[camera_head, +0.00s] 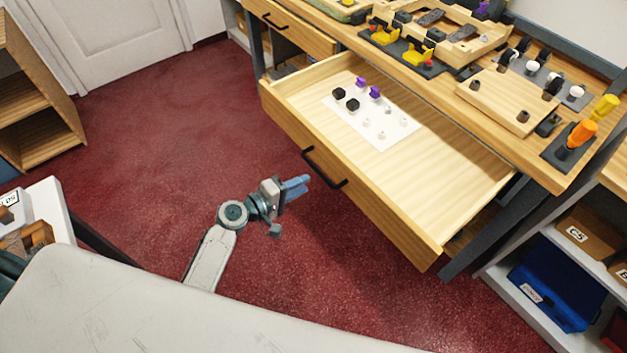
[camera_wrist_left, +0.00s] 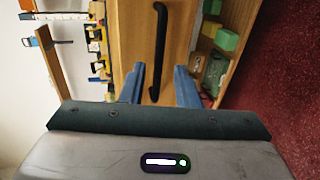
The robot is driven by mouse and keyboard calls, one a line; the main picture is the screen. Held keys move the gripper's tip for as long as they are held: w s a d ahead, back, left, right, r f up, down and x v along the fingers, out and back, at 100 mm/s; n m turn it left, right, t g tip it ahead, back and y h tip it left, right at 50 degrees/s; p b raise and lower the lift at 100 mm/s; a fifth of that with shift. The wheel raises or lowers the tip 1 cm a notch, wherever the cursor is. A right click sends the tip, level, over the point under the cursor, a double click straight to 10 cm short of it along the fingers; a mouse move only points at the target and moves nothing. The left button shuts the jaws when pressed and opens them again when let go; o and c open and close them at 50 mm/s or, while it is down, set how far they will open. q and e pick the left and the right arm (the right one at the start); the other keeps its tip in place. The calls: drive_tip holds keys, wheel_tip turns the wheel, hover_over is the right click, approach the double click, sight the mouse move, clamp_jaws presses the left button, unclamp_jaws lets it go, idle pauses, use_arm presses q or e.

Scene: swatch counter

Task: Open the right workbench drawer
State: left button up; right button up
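The right workbench drawer (camera_head: 440,178) is pulled well out from under the bench top in the head view. Its black bar handle (camera_head: 325,168) is on the wooden front, and the handle (camera_wrist_left: 160,45) also shows in the left wrist view. My right gripper is out of view.
A white sheet (camera_head: 372,115) with small black, purple and white pieces lies in the drawer. The left drawer (camera_head: 290,25) appears shut. A shelf with a blue bin (camera_head: 556,290) stands right of the bench. Red carpet (camera_head: 190,120) is clear at left.

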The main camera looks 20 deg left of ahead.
use_arm(q)
drive_tip(key=shift+v, duration=1.35)
drive_tip(key=s+a+f+m+g+y, duration=0.1)
drive_tip(key=s+a+f+g+y, duration=0.3)
drive_tip(key=f, duration=0.7)
drive_tip(key=s+a+f+m+y, duration=0.15)
drive_tip(key=s+f, duration=0.35)
drive_tip(key=f, duration=0.5)
drive_tip(key=s+a+f+m+g+y, duration=0.1)
drive_tip(key=s+a+f+g+y, duration=0.3)
drive_tip(key=f, duration=0.7)
drive_tip(key=s+a+f+m+g, duration=0.1)
drive_tip(key=s+f+m, duration=0.1)
drive_tip(key=s+f, duration=0.3)
drive_tip(key=s+a+f+m+g, duration=0.1)
drive_tip(key=s+f+m, duration=0.2)
drive_tip(key=s, duration=1.1)
drive_tip(key=s+a+f+m+g, duration=0.1)
drive_tip(key=s+f+m, duration=0.1)
drive_tip(key=s+f, duration=0.5)
drive_tip(key=s+y, duration=0.1)
drive_tip(key=s, duration=0.2)
drive_tip(key=shift+s+f, duration=0.15)
drive_tip(key=shift+f, duration=0.15)
